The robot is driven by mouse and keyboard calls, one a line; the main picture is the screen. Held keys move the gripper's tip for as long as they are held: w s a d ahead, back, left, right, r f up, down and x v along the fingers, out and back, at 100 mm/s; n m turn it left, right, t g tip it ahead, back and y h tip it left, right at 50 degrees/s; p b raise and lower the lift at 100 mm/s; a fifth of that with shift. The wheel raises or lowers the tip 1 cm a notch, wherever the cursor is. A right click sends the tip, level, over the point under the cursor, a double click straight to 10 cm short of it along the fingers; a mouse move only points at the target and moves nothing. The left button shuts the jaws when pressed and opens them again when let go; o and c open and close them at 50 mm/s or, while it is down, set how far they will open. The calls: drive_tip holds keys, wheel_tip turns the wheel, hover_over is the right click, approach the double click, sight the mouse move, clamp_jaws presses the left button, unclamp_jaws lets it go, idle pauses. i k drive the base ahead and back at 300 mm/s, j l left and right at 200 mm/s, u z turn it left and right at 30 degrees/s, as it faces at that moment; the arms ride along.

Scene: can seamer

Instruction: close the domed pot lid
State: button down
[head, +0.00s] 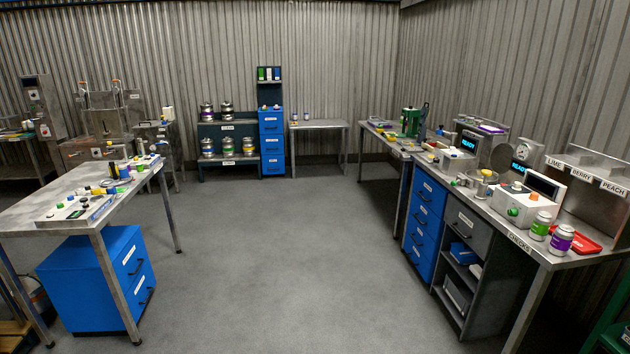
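A round grey metal disc (501,158) that looks like the domed pot lid stands tilted up on the right-hand bench. It is behind a low round metal vessel (478,184), which is probably the pot, and appears raised rather than lying flat. The pot's inside and any hinge are too small to tell. My gripper is not in view.
The right bench (549,252) also holds a white machine (525,197), two cans (561,239) and a red tray (575,240). Drawers and shelves stand below it. A metal table (60,191) with a blue cabinet (88,283) is at left. The grey floor (290,260) between is clear.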

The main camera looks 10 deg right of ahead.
sight(501, 156)
drive_tip(key=i, duration=3.7)
drive_tip(key=i+z, duration=0.1)
drive_tip(key=i, duration=0.7)
drive_tip(key=i+j+z, duration=0.1)
drive_tip(key=i, duration=0.7)
drive_tip(key=i+j+z, duration=0.1)
drive_tip(key=z, duration=1.8)
